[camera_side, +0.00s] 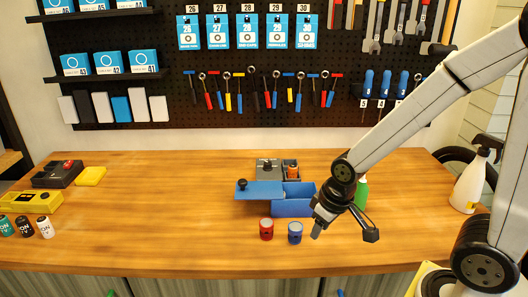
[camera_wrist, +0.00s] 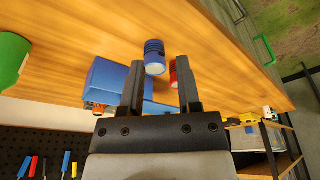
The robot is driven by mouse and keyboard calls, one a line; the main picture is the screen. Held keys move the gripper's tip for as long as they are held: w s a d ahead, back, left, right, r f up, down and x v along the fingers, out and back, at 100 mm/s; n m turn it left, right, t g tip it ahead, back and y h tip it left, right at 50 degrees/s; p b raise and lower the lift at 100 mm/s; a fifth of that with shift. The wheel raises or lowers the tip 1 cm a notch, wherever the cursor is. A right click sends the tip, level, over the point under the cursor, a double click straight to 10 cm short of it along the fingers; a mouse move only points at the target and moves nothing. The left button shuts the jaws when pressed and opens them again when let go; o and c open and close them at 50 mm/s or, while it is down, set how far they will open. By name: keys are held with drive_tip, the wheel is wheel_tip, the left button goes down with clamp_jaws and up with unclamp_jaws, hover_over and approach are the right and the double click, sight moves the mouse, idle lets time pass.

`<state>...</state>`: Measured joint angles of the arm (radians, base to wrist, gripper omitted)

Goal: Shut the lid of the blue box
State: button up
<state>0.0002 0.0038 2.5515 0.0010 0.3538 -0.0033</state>
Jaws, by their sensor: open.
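The blue box (camera_side: 293,208) stands on the wooden table, partly open. Its flat blue lid (camera_side: 262,189) juts out past the box to the left, with a black knob (camera_side: 242,184) near its left end. The right part of the box top is uncovered. My gripper (camera_side: 344,233) is open and empty, to the right of the box and apart from it. In the wrist view, the box (camera_wrist: 102,80) shows behind and left of the open fingers (camera_wrist: 160,60). The knob is not clear in that view.
A red can (camera_side: 266,229) and a blue can (camera_side: 295,232) stand in front of the box. A grey case (camera_side: 268,166) sits behind it, and a green bottle (camera_side: 361,193) stands to the right, partly behind my arm.

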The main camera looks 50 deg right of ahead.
drive_tip(key=shift+w+r, duration=0.15)
drive_tip(key=shift+w, duration=0.3)
drive_tip(key=c, duration=0.3)
drive_tip(key=w+r+n, duration=0.1)
drive_tip(key=w+r, duration=0.2)
drive_tip(key=w, duration=0.6)
drive_tip(key=w+r+n, duration=0.1)
drive_tip(key=w+r, duration=0.3)
drive_tip(key=w, duration=0.6)
drive_tip(key=w+r+n+t+y, duration=0.1)
drive_tip(key=w+r, duration=0.2)
drive_tip(key=w, duration=0.6)
drive_tip(key=shift+w+d+r+n, duration=0.1)
drive_tip(key=shift+w+r+n, duration=0.1)
drive_tip(key=shift+r+n, duration=0.1)
clamp_jaws()
